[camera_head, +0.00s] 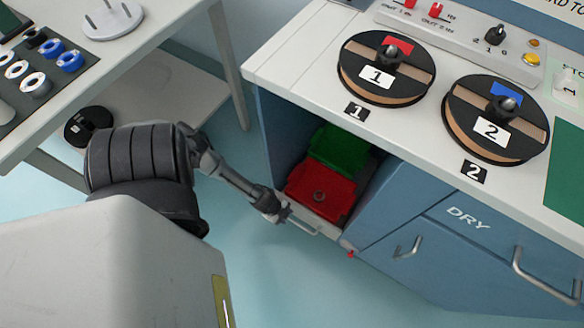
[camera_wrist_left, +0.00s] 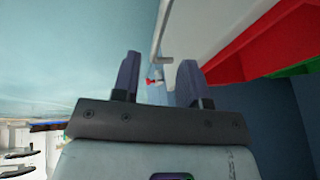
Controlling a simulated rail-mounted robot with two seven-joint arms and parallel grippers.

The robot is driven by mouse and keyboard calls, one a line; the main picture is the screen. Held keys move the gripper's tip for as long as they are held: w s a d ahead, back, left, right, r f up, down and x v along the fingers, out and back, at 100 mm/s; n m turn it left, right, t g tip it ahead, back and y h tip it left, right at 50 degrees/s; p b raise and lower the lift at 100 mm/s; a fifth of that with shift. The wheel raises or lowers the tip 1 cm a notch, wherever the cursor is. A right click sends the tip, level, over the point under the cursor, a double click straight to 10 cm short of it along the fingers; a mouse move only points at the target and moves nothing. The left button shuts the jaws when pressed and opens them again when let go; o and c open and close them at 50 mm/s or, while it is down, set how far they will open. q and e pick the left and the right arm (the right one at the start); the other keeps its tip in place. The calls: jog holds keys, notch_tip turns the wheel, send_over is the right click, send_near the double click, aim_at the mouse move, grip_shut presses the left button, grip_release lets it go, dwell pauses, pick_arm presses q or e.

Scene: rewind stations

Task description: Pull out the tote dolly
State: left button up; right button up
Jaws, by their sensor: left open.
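The tote dolly (camera_head: 331,229) is a low pale base in the open bay under the bench. A red tote (camera_head: 322,191) and a green tote (camera_head: 339,149) sit on it. A thin bar handle (camera_head: 304,227) is on its front edge; this handle (camera_wrist_left: 157,43) also shows in the left wrist view. My left gripper (camera_head: 283,213) is at the left end of the handle. In the left wrist view my gripper (camera_wrist_left: 157,75) is open, with the handle ahead of and between its fingertips. Contact cannot be told. My right gripper is out of view.
A small red item (camera_head: 351,254) is low by the bay's right edge. Reels 1 (camera_head: 361,92) and 2 (camera_head: 467,141) lie on the bench above. The floor (camera_head: 290,285) before the bay looks clear.

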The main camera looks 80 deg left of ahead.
aim_at(293, 222)
pick_arm(q)
jog(key=b+x, duration=0.3)
jog(key=x, duration=0.3)
jog(key=shift+f+b, duration=0.1)
jog(key=shift+b, duration=0.2)
jog(key=shift+w+d+f, duration=0.1)
jog(key=shift+w+f, duration=0.15)
jog(key=shift+f, duration=0.15)
jog(key=shift+c, duration=0.3)
grip_shut()
